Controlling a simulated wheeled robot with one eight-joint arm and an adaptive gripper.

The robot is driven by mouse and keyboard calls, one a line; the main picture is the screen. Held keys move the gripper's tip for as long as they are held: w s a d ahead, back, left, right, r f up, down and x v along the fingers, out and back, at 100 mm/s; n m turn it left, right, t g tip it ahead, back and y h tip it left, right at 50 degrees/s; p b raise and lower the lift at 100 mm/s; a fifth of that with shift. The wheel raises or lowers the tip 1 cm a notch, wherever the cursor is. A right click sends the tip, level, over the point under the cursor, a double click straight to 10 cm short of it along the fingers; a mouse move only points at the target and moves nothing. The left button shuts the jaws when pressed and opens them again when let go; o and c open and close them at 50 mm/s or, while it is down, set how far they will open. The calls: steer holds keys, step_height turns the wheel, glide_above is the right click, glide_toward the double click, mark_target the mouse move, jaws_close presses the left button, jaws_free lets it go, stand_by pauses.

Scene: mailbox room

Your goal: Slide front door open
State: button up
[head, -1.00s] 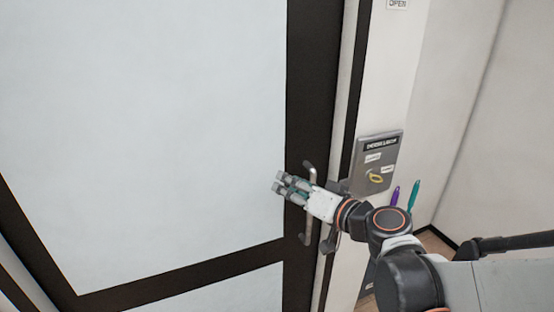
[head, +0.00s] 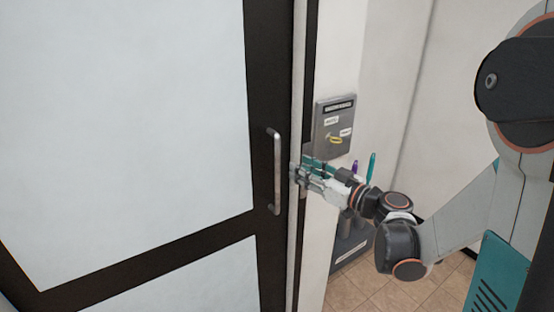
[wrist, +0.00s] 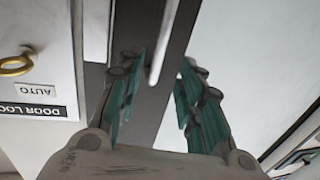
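The front door (head: 130,120) has large frosted panels in a dark frame, and its dark right-hand edge stands against the door post. A silver vertical bar handle (head: 276,172) is fixed on that dark edge. My gripper (head: 297,173) is just right of the handle in the head view, with its fingers pointing left. In the wrist view my gripper (wrist: 156,90) is open and empty. The handle (wrist: 164,42) shows there between and beyond the two fingers, and I see no contact with it.
A grey door-lock box (head: 336,125) with a yellow ring is on the wall right of the door, just above my gripper. Purple and teal pens (head: 371,167) stand below it, above a grey holder (head: 350,240). Tiled floor (head: 352,290) shows at the lower right.

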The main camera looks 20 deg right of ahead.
steer(key=b+x, duration=0.1)
steer(key=x, duration=0.9)
steer(key=shift+w+b, duration=0.25)
steer(key=shift+b, duration=0.1)
steer(key=shift+a, duration=0.1)
steer(key=shift+c, duration=0.6)
jaws_close()
